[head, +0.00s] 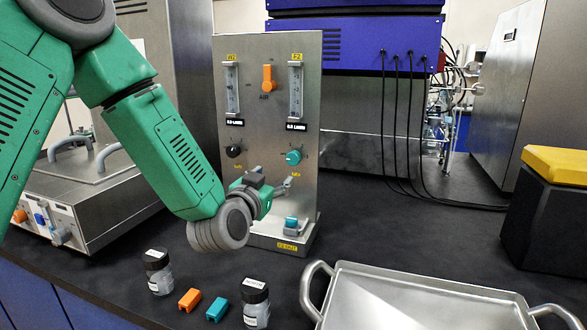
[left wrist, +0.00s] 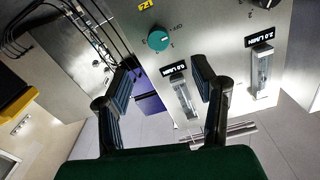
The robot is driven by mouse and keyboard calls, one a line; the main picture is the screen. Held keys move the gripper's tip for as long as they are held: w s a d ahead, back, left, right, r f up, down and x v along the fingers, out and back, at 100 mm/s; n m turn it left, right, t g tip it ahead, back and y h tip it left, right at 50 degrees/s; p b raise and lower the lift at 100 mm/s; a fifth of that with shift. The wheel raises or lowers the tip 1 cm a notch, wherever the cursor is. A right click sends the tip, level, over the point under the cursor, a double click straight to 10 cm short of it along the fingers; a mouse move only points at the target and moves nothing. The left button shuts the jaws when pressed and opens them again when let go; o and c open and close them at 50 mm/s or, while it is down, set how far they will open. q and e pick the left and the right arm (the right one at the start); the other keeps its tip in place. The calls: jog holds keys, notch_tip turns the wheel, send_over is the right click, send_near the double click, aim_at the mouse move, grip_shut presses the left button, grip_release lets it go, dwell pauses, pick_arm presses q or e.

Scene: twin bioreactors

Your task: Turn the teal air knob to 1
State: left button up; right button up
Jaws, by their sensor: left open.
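The teal air knob (head: 293,157) is on the upright steel gas panel (head: 267,120), below the right flowmeter (head: 296,90). It also shows in the left wrist view (left wrist: 158,39), with a pale pointer mark and a printed scale around it; its exact setting is hard to read. My left gripper (head: 284,184) is just below the knob in the head view. In the left wrist view its two dark fingers are spread apart and empty (left wrist: 163,72), with the knob beyond the fingertips and not touched. My right gripper is not in view.
A black knob (head: 233,151), an orange lever (head: 268,78) and a left flowmeter (head: 231,90) share the panel. A teal fitting (head: 291,225) sits low on it. Bottles, orange and teal clips (head: 217,309) and a steel tray (head: 420,292) stand in front. Cables hang behind right.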

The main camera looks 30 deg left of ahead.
pick_arm(q)
send_near(293, 160)
jog(key=w, duration=0.2)
jog(key=x, duration=0.2)
jog(key=a+x, duration=0.1)
jog(key=x, duration=0.5)
jog(key=shift+s+a+f+p, duration=0.15)
jog(key=shift+a+p, duration=0.15)
jog(key=shift+w+d, duration=0.3)
jog(key=shift+w, duration=0.25)
jog(key=shift+d+r, duration=0.25)
jog(key=shift+d, duration=0.1)
jog(key=shift+a, duration=0.25)
jog(key=c, duration=1)
jog(key=shift+a+f, duration=0.15)
jog(key=shift+a, duration=0.1)
jog(key=shift+c, duration=0.9)
